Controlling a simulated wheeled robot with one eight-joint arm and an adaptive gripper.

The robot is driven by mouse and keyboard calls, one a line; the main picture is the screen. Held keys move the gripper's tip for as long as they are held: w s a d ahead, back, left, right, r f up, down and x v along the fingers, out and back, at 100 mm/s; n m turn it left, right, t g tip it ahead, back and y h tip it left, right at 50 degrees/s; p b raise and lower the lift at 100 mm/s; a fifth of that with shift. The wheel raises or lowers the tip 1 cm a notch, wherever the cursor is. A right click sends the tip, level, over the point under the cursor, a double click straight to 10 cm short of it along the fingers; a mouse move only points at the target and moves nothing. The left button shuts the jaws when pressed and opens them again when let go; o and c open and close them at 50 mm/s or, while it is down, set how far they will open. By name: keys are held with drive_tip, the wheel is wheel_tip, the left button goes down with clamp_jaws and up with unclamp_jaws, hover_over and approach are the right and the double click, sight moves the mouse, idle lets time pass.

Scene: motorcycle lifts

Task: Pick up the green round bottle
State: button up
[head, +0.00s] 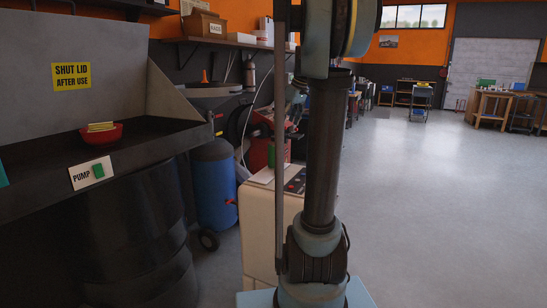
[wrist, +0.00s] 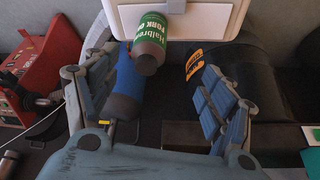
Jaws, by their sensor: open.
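The round bottle (wrist: 151,42) with a green "Halbrook Fork Oil" label and a grey end shows at the top of the wrist view, in front of a pale cabinet top (wrist: 225,18). My gripper (wrist: 150,92) is open and empty, with one blue-grey finger on each side. The bottle appears between and beyond the fingertips, with no finger touching it. My gripper is out of the head view.
A blue tank (head: 214,185) stands left of the cabinet. A black drum (head: 145,255) and grey bench with a red bowl (head: 101,134) fill the left. A red machine (wrist: 35,75) is at the left in the wrist view. Open floor (head: 445,210) lies right.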

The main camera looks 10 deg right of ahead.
sight(279, 141)
drive_tip(key=shift+n, duration=0.3)
drive_tip(key=w+f, duration=0.2)
drive_tip(key=f, duration=0.1)
drive_tip(key=w+a+f, duration=0.1)
drive_tip(key=w+f, duration=0.1)
drive_tip(key=f, duration=0.1)
drive_tip(key=w+a+f, duration=0.1)
drive_tip(key=w+f, duration=0.1)
drive_tip(key=f, duration=0.2)
drive_tip(key=shift+a+x, duration=0.15)
drive_tip(key=shift+x, duration=1.3)
drive_tip(key=shift+a+x, duration=0.1)
drive_tip(key=shift+x, duration=1.3)
drive_tip(key=shift+s, duration=0.15)
drive_tip(key=c, duration=1.4)
